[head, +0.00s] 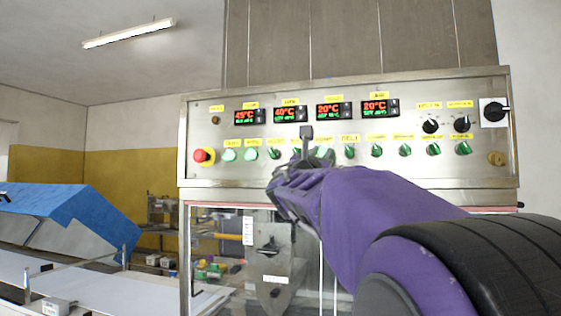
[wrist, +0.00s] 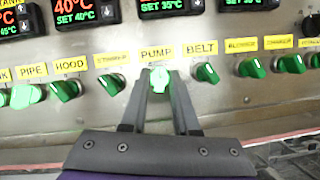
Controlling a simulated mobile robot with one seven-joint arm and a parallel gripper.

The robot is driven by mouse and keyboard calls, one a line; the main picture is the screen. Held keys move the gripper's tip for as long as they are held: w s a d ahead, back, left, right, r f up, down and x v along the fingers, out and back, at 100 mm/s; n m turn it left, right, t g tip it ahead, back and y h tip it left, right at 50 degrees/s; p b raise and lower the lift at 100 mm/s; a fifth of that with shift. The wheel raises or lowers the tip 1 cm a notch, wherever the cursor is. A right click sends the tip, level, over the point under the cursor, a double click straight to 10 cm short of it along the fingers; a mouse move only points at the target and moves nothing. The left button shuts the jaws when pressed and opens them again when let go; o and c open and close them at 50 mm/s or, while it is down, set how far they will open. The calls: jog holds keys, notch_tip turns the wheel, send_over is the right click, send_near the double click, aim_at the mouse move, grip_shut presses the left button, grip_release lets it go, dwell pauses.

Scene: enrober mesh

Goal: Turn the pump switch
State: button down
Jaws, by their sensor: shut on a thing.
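The pump switch (wrist: 159,84) is a green knob under the yellow PUMP label (wrist: 156,53), in the middle of the wrist view. It looks paler and brighter than the dark green knobs beside it. My gripper (wrist: 159,74) is shut on this knob, with one grey finger on each side. The knob's grip looks close to upright. In the head view my purple arm reaches up to the control panel (head: 205,115), and its end partly covers the knob row there.
The stirrer knob (wrist: 111,84) and belt knob (wrist: 207,73) are close on either side of my fingers. A red emergency button (head: 203,155) sits at the panel's left, and a black rotary switch (head: 496,112) at its right. Temperature displays (head: 291,115) are above.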

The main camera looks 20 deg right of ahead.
jog(key=n+t+y+b, duration=0.1)
jog(key=n, duration=0.2)
jog(key=n+t+y+b, duration=0.1)
jog(key=n, duration=0.2)
jog(key=shift+s+d+n+y, duration=0.2)
jog(key=shift+n+y, duration=0.1)
jog(key=shift+y, duration=0.1)
jog(key=shift+n+t+y+b, duration=0.4)
jog(key=shift+n+y+b, duration=0.7)
jog(key=shift+n, duration=1.6)
jog(key=shift+r+y, duration=0.1)
jog(key=shift+y, duration=0.3)
jog(key=c, duration=0.9)
grip_release()
jog(key=shift+w, duration=0.1)
jog(key=shift+a, duration=0.1)
